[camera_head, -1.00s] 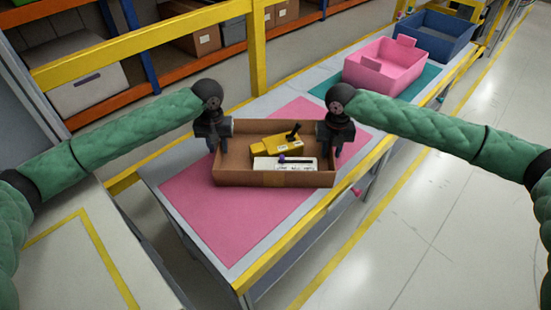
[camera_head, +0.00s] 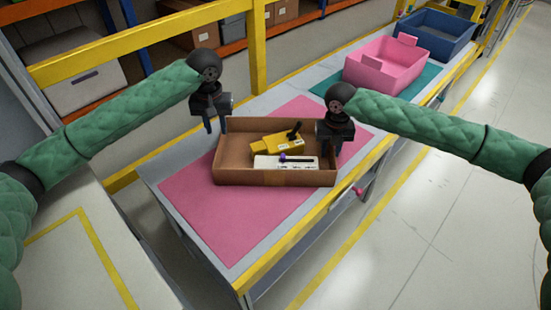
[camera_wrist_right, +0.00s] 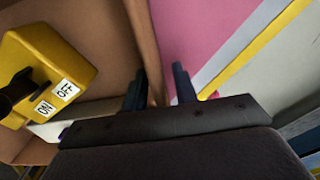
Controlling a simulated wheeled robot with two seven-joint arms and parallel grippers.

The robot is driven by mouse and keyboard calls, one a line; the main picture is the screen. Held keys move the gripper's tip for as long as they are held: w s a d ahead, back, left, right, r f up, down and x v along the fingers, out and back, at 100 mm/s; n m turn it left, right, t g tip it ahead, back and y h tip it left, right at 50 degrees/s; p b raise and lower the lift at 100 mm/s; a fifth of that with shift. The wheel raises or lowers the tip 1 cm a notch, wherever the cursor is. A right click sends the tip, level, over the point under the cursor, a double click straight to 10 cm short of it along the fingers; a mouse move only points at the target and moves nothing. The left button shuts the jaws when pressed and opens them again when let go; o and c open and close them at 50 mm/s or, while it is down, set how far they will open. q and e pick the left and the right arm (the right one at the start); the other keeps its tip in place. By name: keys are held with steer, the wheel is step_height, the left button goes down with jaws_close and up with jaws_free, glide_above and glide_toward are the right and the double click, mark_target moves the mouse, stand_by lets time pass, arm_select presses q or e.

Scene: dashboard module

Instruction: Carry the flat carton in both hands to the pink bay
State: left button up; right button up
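The flat brown carton (camera_head: 235,179) lies on the pink area (camera_head: 218,220) of the grey table in the head view. It holds a yellow box (camera_head: 272,146) with a black lever and a white piece (camera_head: 270,162) with a purple part. My left gripper (camera_head: 216,130) is open and empty, raised at the carton's left rear corner. My right gripper (camera_head: 331,147) is at the carton's right wall. In the right wrist view its fingers (camera_wrist_right: 160,92) straddle that wall, with a gap showing on the outer side.
A pink bin (camera_head: 383,66) stands on a teal mat (camera_head: 417,84) farther along the table, with a blue bin (camera_head: 434,33) behind it. Yellow rails run along the table's edges. Shelving with boxes (camera_head: 75,75) stands behind.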

step_height(320, 180, up, 12)
steer(key=shift+d+f, duration=0.1)
steer(key=shift+f, duration=0.05)
stand_by(0.3)
stand_by(0.4)
